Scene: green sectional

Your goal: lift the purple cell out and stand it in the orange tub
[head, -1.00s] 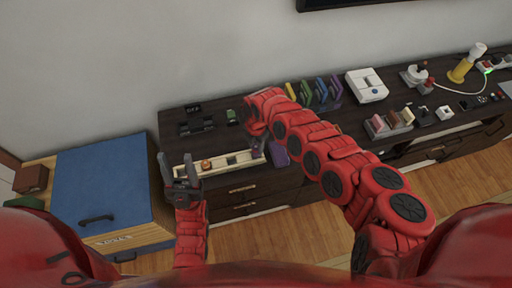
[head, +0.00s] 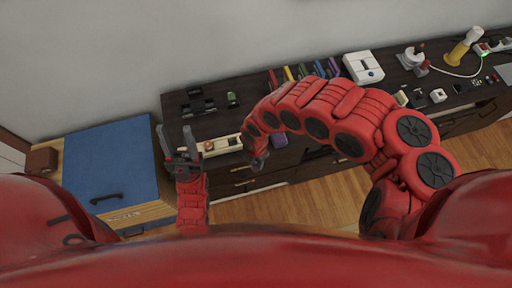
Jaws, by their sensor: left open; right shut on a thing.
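In the head view my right gripper (head: 257,162) points down at the front edge of the dark cabinet, by the right end of a pale wooden tray (head: 228,145). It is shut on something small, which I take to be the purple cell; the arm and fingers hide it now. A small orange thing (head: 208,145) sits in the tray; I cannot make out an orange tub. My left gripper (head: 178,142) is open, upright and empty, at the tray's left end.
The dark cabinet top (head: 215,122) carries black blocks (head: 197,105), coloured upright pieces (head: 318,70), a white device (head: 363,67) and a yellow lamp (head: 462,48). A blue-topped box (head: 110,165) stands at the left. My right arm covers the middle of the cabinet.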

